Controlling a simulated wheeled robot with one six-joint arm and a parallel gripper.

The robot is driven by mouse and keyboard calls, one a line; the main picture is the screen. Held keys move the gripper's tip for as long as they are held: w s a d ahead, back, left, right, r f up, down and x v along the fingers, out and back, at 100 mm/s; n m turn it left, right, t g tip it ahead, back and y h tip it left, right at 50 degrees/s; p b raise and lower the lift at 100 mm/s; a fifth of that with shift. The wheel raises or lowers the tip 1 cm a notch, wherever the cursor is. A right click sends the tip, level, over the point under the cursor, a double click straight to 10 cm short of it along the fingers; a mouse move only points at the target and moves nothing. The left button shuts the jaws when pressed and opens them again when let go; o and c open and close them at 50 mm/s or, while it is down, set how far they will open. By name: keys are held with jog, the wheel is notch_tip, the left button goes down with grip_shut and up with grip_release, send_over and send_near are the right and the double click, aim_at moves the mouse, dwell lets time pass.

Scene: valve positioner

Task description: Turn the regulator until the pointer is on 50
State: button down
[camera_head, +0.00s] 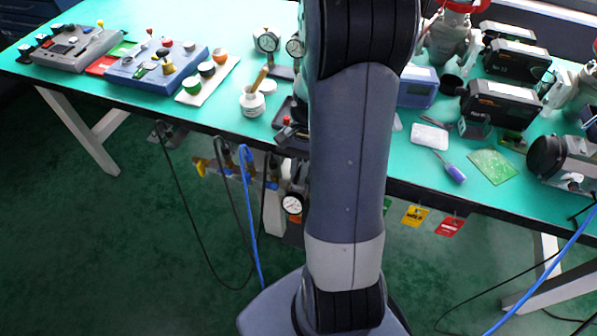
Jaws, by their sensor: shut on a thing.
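A pressure gauge (292,204) with a white round face hangs below the front edge of the table, beside a regulator (298,180) that is largely hidden behind my arm. The pointer is too small to read. My gripper (291,142) shows only in part, as a dark shape left of my arm at the table's front edge, just above the gauge. It is shut on the regulator. The fingertips and the exact place of the grip are hard to make out.
The green table (225,110) holds control boxes (155,66) at left, a white jar (252,102), two gauges at the back and dark positioner units (502,104) at right. A blue hose (248,205) and black cables hang below the front edge.

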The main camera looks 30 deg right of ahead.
jog(key=shift+r+m, duration=0.1)
jog(key=shift+m, duration=0.2)
jog(key=shift+m+t+y+p, duration=0.35)
jog(key=shift+m+p, duration=0.3)
jog(key=shift+m, duration=0.25)
jog(key=shift+m+t+p, duration=0.55)
jog(key=shift+m+t, duration=0.1)
jog(key=shift+m, duration=1.05)
jog(key=c, duration=1.5)
grip_release()
jog(key=p+v, duration=0.1)
jog(key=v, duration=0.9)
jog(key=shift+d+r+p, duration=0.25)
jog(key=shift+r+p, duration=0.05)
jog(key=shift+p, duration=0.1)
